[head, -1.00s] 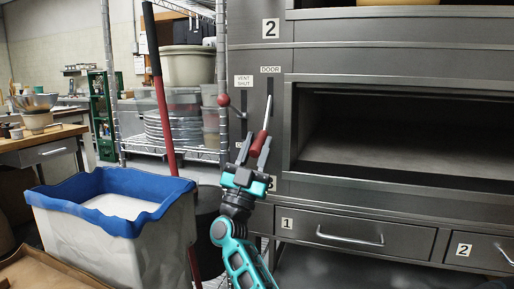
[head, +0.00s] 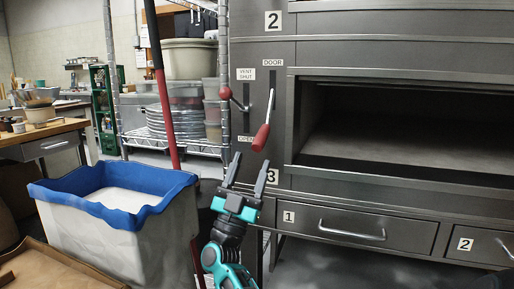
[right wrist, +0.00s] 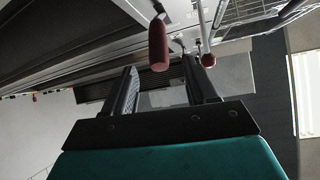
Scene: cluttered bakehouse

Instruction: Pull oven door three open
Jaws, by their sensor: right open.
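The door lever has a red grip (head: 261,138) on a metal rod, in the slot under the DOOR label, and hangs downward. In the right wrist view its red grip (right wrist: 158,46) is just beyond my fingertips, between their lines. My right gripper (head: 248,166) is open and empty, just below the grip and apart from it. The oven chamber (head: 400,130) beside the number 3 plate (head: 271,177) stands open, with its dark inside and floor showing. My left gripper is not in view.
A vent lever with a red knob (head: 225,93) is just left of the door lever. A blue-rimmed bin (head: 120,235) and a red pole (head: 168,120) stand left of my arm. Drawer one (head: 350,228) is below the oven. A wire rack (head: 180,146) stands behind.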

